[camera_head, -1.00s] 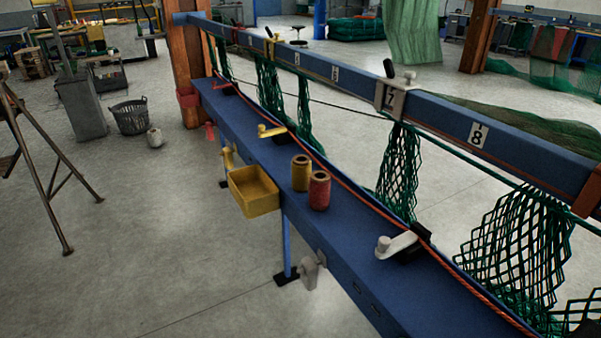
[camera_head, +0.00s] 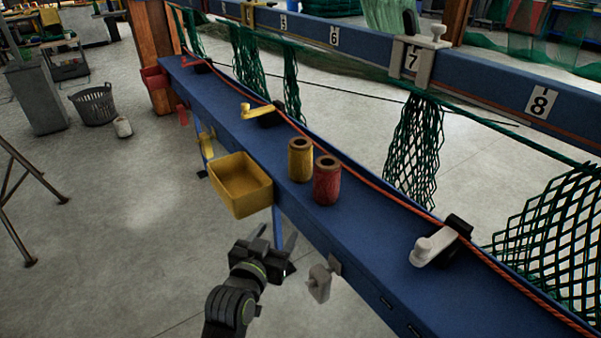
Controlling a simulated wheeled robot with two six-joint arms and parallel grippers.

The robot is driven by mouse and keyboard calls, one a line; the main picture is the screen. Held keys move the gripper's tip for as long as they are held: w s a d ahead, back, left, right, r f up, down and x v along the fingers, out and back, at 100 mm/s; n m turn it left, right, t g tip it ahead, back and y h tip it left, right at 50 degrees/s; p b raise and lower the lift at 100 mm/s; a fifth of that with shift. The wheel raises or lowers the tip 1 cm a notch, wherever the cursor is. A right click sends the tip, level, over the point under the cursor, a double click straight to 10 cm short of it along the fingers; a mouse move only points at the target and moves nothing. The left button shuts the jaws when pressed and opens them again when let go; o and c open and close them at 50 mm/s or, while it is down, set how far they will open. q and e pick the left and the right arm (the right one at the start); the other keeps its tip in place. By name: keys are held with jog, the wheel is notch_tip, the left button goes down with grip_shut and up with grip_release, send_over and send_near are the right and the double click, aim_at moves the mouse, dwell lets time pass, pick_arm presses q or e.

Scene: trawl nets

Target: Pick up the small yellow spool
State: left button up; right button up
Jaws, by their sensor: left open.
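The small yellow spool (camera_head: 300,160) stands upright on the blue bench (camera_head: 364,228). A red spool (camera_head: 327,181) stands upright close to its right and nearer to me. My left gripper (camera_head: 280,238) is in the lower middle of the head view, in front of the bench's near edge. It is open and empty, with its fingers pointing up, below and apart from both spools. My right gripper is not in view.
A yellow open bin (camera_head: 240,186) hangs on the bench's near side, left of the spools. A white cleat (camera_head: 432,246) stands right of them, and a yellow one (camera_head: 262,113) behind. A red rope (camera_head: 384,191) runs along the far edge, with green nets (camera_head: 414,150) behind it.

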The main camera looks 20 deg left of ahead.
pick_arm(q)
notch_tip(320, 180, up, 7)
jog(key=s+t, duration=0.2)
send_near(296, 171)
jog(key=w, duration=0.6)
jog(key=shift+w+r, duration=0.15)
jog(key=shift+w, duration=0.1)
jog(key=shift+w+d, duration=0.1)
jog(key=shift+w, duration=1.95)
jog(key=shift+c, duration=0.5)
jog(key=c, duration=0.6)
